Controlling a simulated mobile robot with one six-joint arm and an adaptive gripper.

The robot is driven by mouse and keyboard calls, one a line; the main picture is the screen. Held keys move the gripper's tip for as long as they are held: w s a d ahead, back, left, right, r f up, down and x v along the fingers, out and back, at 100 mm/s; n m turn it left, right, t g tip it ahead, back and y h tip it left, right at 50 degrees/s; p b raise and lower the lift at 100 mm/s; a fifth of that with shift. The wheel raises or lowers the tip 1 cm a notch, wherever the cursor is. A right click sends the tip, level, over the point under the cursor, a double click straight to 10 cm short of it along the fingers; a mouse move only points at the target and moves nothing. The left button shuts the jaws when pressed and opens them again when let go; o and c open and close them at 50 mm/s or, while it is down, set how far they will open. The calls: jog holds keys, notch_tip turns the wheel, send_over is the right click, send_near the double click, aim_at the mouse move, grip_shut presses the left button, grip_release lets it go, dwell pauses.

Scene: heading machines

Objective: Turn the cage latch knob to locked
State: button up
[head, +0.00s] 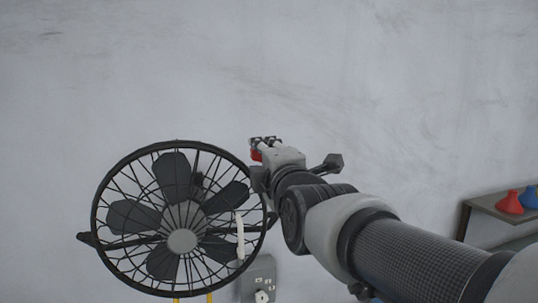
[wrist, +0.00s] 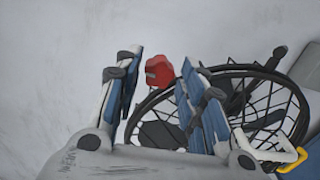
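A fan with a round black wire cage (head: 97,212) stands at the left of the head view. Its cage is partly seen in the wrist view (wrist: 302,112), behind and right of the fingers. A red knob (wrist: 158,71) is at the cage's upper left rim in the wrist view. A bit of red (head: 256,155) shows beside my fingers in the head view. My gripper (wrist: 161,58) is open, with the red knob seen between its blue-padded fingers. In the head view my gripper (head: 264,142) is at the cage's upper right. I cannot tell whether a finger touches the knob.
A grey box with a white dial (head: 262,296) is below the cage's right side. A shelf (head: 484,207) at the far right holds a red and a blue cone-shaped item (head: 529,197). Yellow bars (head: 209,298) show under the fan. The grey wall behind is bare.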

jog(key=v, duration=0.9)
jog(key=s+d+f+m+g+h+b, duration=0.1)
jog(key=s+d+f+m+g, duration=0.2)
jog(key=f, duration=0.4)
jog(key=s+d+f+m+g+h+b, duration=0.1)
jog(key=s+d+f+m, duration=0.1)
jog(key=s+f+m, duration=0.3)
jog(key=d+f+m+g+h+b, duration=0.1)
jog(key=d+f+m+g, duration=0.2)
jog(key=f, duration=0.5)
jog(key=s+d+f+m+g+h, duration=0.1)
jog(key=s+d+f+m+g, duration=0.1)
jog(key=s+f+m, duration=0.3)
jog(key=s+d+f+m+g+h+b, duration=0.1)
jog(key=s+d+f+m+g, duration=0.2)
jog(key=s+f, duration=0.6)
jog(key=shift+s+m+g, duration=0.4)
jog(key=shift+s+m, duration=0.15)
jog(key=shift+m, duration=0.65)
jog(key=shift+o, duration=0.4)
jog(key=shift+d, duration=0.1)
